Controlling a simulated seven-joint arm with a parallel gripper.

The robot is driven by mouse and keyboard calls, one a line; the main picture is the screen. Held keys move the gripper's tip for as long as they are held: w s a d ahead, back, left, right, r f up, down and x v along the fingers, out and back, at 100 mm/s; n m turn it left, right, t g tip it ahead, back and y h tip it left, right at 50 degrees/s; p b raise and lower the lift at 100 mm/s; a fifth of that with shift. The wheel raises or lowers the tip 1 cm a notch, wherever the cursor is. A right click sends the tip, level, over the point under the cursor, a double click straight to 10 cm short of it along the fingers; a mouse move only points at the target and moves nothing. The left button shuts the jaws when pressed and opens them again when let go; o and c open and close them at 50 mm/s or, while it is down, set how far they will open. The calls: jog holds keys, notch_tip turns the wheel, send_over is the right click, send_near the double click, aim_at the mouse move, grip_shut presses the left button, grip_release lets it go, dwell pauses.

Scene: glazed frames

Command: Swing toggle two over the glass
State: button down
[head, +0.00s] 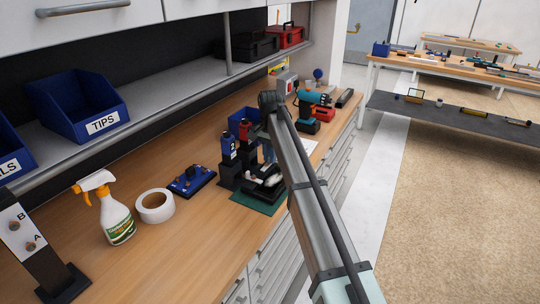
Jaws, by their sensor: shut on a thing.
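I cannot make out the glass. My gripper (268,152) is mostly hidden behind my own arm, right of the posts. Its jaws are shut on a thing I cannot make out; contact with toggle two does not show.
A blue tool block (192,180), a white tape roll (155,206) and a spray bottle (116,216) stand left on the bench. A teal drill (313,103) stands behind my arm. A shelf with blue bins (78,108) overhangs the back.

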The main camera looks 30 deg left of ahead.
jog(key=shift+s+a+n, duration=0.1)
jog(key=shift+a+n, duration=0.1)
jog(key=shift+n, duration=0.95)
jog(key=shift+a+n, duration=0.2)
jog(key=shift+n, duration=0.95)
jog(key=c, duration=1.1)
grip_release()
notch_tip(320, 180, up, 14)
jog(key=shift+f, duration=0.1)
